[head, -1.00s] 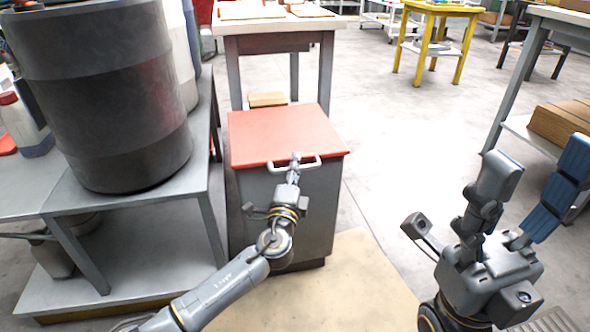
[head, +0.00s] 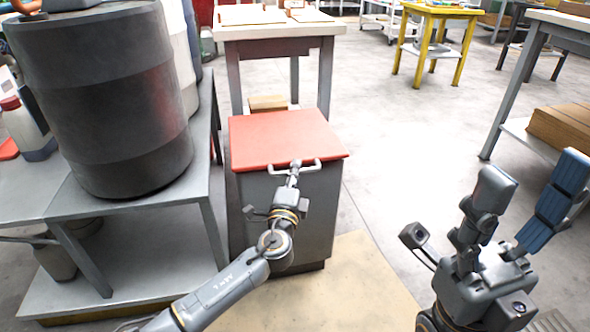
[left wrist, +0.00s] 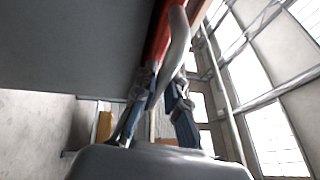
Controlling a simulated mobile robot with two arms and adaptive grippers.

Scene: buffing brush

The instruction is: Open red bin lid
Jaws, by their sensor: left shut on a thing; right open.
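The red bin lid (head: 282,138) lies flat and closed on the grey bin (head: 312,215) in the middle of the head view. A pale bar handle (head: 311,167) runs along the lid's front edge. My left gripper (head: 295,168) is at the middle of this handle and shut on it. In the left wrist view, the handle (left wrist: 178,45) passes between the fingers of my left gripper (left wrist: 158,112), beside the red lid edge (left wrist: 158,40). My right gripper (head: 528,205) is open and empty, at the right, apart from the bin.
A grey metal table (head: 130,222) with a dark drum (head: 105,100) stands close to the bin's left. A workbench (head: 275,30) stands behind the bin. A shelf with a cardboard box (head: 562,130) is at the far right. The floor right of the bin is clear.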

